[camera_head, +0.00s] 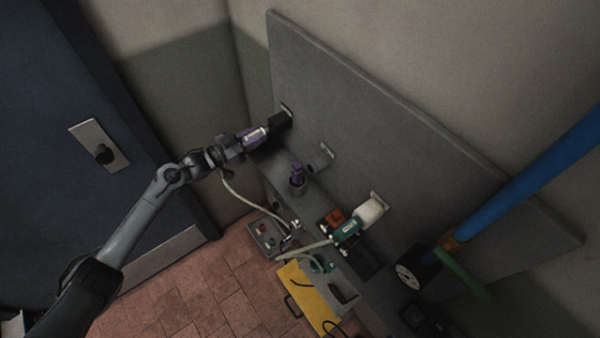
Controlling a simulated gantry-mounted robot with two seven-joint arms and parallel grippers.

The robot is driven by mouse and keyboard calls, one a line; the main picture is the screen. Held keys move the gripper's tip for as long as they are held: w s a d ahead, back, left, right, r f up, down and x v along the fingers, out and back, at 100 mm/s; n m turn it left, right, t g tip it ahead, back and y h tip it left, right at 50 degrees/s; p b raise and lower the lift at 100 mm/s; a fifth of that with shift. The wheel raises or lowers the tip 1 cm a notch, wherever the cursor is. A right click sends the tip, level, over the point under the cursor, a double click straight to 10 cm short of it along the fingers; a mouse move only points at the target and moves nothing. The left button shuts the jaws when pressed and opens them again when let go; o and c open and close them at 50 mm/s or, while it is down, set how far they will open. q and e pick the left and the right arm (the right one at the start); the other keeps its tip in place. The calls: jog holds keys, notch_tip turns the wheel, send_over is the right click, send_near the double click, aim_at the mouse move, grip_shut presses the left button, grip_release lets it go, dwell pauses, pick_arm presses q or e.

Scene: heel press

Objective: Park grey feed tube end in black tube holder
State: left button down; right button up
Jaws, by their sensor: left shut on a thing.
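My left gripper (262,132) is at the left end of the grey upright panel, in front of a black block-shaped holder (281,119) fixed to it. The gripper is shut on a small pale and purple piece, which looks like the feed tube end (254,135). A pale grey tube (245,198) hangs in a curve from under my left wrist down to the bench fittings. The gripper tip is very close to the black holder; I cannot tell whether they touch. The exact grip is small and dark.
A grey cup with a purple-topped item (297,183) stands right of the gripper.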

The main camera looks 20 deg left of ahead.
pick_arm(q)
jog(key=shift+b+x, duration=0.4)
jog(key=shift+x, duration=0.4)
jog(key=shift+w+d+b, duration=0.3)
jog(key=shift+w+b, duration=0.05)
jog(key=shift+w, duration=0.1)
jog(key=c, duration=0.8)
grip_release()
jog(key=shift+o, duration=0.2)
